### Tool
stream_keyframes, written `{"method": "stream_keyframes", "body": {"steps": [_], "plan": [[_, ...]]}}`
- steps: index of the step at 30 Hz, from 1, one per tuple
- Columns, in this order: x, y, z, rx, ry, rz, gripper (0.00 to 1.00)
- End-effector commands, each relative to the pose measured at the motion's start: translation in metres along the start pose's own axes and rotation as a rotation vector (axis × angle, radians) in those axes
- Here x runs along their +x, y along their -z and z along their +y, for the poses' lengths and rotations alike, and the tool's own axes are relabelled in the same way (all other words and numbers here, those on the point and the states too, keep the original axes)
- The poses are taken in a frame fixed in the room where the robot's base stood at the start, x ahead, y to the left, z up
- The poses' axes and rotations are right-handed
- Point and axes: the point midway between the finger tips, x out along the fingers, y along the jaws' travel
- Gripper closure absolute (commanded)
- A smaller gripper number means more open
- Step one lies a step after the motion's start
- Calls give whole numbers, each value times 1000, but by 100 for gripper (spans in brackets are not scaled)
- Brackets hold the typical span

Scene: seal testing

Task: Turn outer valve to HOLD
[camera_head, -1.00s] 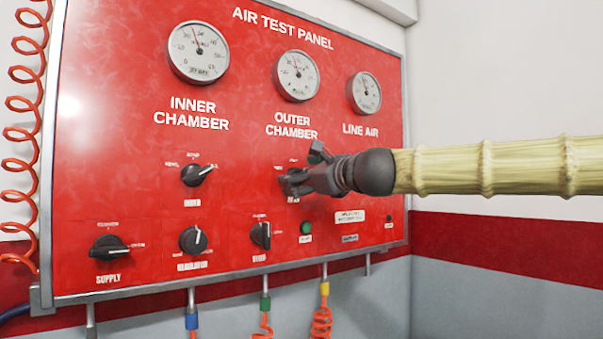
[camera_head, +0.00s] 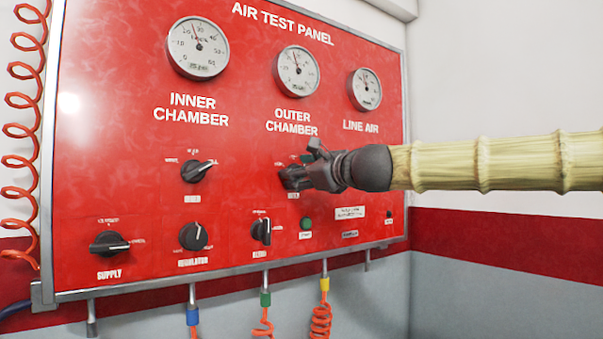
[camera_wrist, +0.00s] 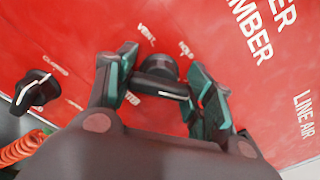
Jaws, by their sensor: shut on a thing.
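The outer valve is a black knob under the OUTER CHAMBER label on the red panel, partly hidden by my gripper in the head view (camera_head: 291,180). In the wrist view the knob (camera_wrist: 156,86) sits between my two fingers, its white pointer line toward the right finger. My gripper (camera_wrist: 163,75) is shut on the knob; in the head view my gripper (camera_head: 306,172) reaches it from the right. A HOLD label (camera_wrist: 184,49) shows just above the knob in the wrist view, with a VENT label (camera_wrist: 147,32) to its left. The pointer's exact setting is hard to tell.
The inner valve knob (camera_head: 198,171) is to the left. Supply (camera_head: 109,243), regulator (camera_head: 193,236) and another black knob (camera_head: 261,231) line the lower row, with a green button (camera_head: 306,224). The outer chamber gauge (camera_head: 298,73) hangs above. Coiled orange hoses hang below.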

Motion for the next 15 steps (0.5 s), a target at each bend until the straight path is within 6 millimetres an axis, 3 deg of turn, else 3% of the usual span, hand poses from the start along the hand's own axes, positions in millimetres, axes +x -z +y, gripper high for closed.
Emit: {"method": "stream_keyframes", "body": {"steps": [15], "plan": [[0, 1, 1, -367, 3, 0, 71]]}}
